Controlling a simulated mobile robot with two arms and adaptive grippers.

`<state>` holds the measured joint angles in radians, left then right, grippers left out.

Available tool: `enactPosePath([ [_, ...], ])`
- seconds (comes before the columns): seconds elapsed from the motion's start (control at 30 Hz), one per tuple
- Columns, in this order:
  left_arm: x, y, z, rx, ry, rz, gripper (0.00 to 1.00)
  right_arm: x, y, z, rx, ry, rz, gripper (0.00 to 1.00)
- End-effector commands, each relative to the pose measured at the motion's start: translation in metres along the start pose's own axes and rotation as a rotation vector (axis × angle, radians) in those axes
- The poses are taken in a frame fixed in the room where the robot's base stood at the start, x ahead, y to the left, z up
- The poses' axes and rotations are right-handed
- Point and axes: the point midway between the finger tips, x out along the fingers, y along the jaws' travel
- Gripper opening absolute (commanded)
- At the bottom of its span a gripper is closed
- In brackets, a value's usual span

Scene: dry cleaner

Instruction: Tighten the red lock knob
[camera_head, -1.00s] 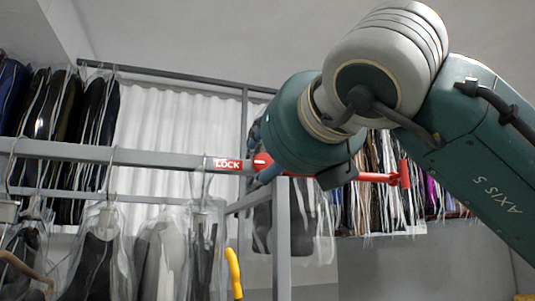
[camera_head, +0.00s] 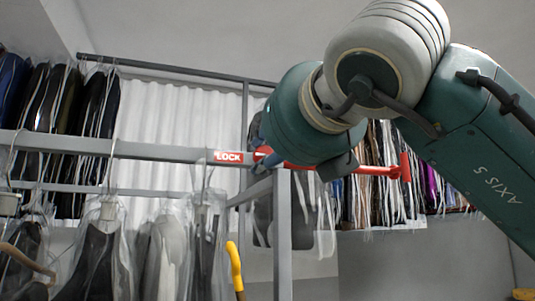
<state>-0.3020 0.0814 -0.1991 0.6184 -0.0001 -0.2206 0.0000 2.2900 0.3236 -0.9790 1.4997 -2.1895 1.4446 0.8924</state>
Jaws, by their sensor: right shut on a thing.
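The red lock knob (camera_head: 262,153) sits on the grey rail, just right of the red LOCK label (camera_head: 229,157). It is mostly hidden behind my wrist. My right gripper (camera_head: 268,162) is at the knob and shut on it; only a bluish finger part shows below the wrist, and the grip itself is largely hidden. A red bar with a T-shaped end (camera_head: 404,167) sticks out to the right from behind my wrist. My left gripper is not in view.
Bagged garments (camera_head: 100,245) hang below the rail (camera_head: 110,146) at the left, with more behind. A grey upright post (camera_head: 283,235) stands below my wrist. A yellow hooked handle (camera_head: 235,265) is left of it. More clothes (camera_head: 375,185) hang behind the red bar.

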Motion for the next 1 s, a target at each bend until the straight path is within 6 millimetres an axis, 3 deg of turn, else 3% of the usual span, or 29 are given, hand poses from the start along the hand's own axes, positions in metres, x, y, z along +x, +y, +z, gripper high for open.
enactPosePath([
  [0.47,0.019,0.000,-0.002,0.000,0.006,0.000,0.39,0.002,0.002,-0.011,0.097,0.016,0.000,0.03],
  [1.0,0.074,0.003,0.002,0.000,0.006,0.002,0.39,0.002,0.004,-0.011,0.573,0.017,-0.002,0.03],
])
